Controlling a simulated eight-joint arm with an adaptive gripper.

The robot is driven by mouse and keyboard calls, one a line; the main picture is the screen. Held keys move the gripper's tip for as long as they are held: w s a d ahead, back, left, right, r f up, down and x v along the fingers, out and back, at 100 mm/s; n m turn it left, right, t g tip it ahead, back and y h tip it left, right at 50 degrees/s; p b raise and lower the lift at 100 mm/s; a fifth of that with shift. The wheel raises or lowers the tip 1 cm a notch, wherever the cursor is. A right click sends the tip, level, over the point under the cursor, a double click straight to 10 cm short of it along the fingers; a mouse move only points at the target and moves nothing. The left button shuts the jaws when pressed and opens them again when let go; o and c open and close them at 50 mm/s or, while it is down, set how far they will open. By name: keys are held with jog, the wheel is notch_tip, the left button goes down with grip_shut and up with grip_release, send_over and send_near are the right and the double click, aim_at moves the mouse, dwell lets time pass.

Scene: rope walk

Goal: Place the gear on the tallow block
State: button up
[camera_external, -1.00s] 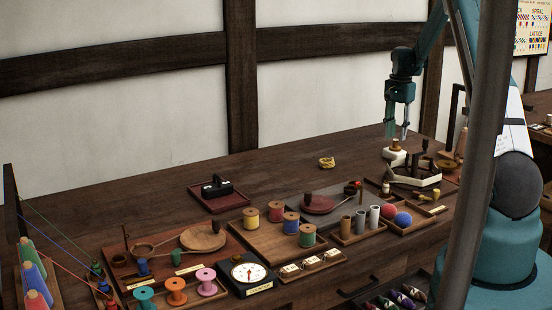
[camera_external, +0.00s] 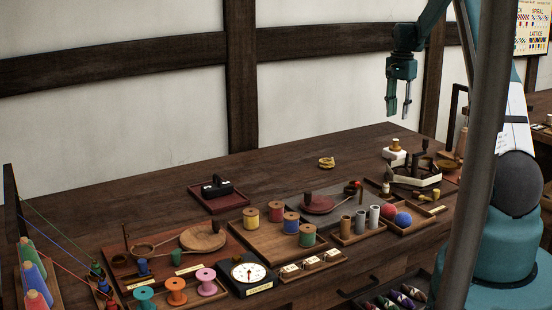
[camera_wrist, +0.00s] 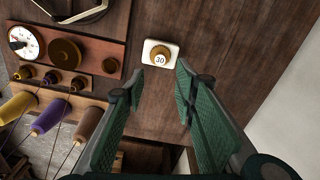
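A small brass-coloured gear marked 30 (camera_wrist: 160,57) lies on a white block (camera_wrist: 147,48), which I take for the tallow block, in the wrist view. In the external view the brownish gear (camera_external: 395,142) sits on top of the white block (camera_external: 392,154), near the back right of the bench. My gripper (camera_external: 399,112) hangs above them, open and empty, its fingers pointing down and apart from the gear. In the wrist view, the green-padded fingers of my gripper (camera_wrist: 160,74) are spread wide, with nothing between them.
A pale angular frame (camera_external: 415,178) stands just in front of the block. Balls, spools and trays fill the bench's front. A small yellow rope coil (camera_external: 326,162) lies to the left. The wrist view shows a dial (camera_wrist: 23,42) and bobbins at left. The bench behind the block is clear.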

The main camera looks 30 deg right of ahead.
jog(key=shift+a, duration=0.1)
dwell(0.3)
jog(key=s+a+r+n+t, duration=0.15)
jog(key=s+a+r, duration=0.25)
jog(key=a+r, duration=0.45)
jog(key=s+a+r+n+t+h, duration=0.1)
jog(key=s+a+r+n, duration=0.35)
jog(key=a, duration=0.65)
jog(key=s+a+r+n+t, duration=0.1)
jog(key=s+a+r, duration=0.3)
jog(key=a+r, duration=0.55)
jog(key=s+a+r+n+t, duration=0.15)
jog(key=s+a+n, duration=0.25)
jog(key=s+a, duration=0.95)
jog(key=s+a+f+n+t, duration=0.1)
jog(key=s+a+f+n, duration=0.1)
jog(key=s+a, duration=0.2)
jog(key=s+a+f+n+t+y, duration=0.1)
jog(key=s+a+f+n, duration=0.1)
jog(key=s, duration=0.7)
jog(key=shift+s+a+f, duration=0.35)
jog(key=shift+a+f, duration=0.35)
jog(key=shift+a, duration=0.5)
jog(key=shift+f, duration=0.15)
jog(key=shift+f+b, duration=1.4)
jog(key=shift+b, duration=0.15)
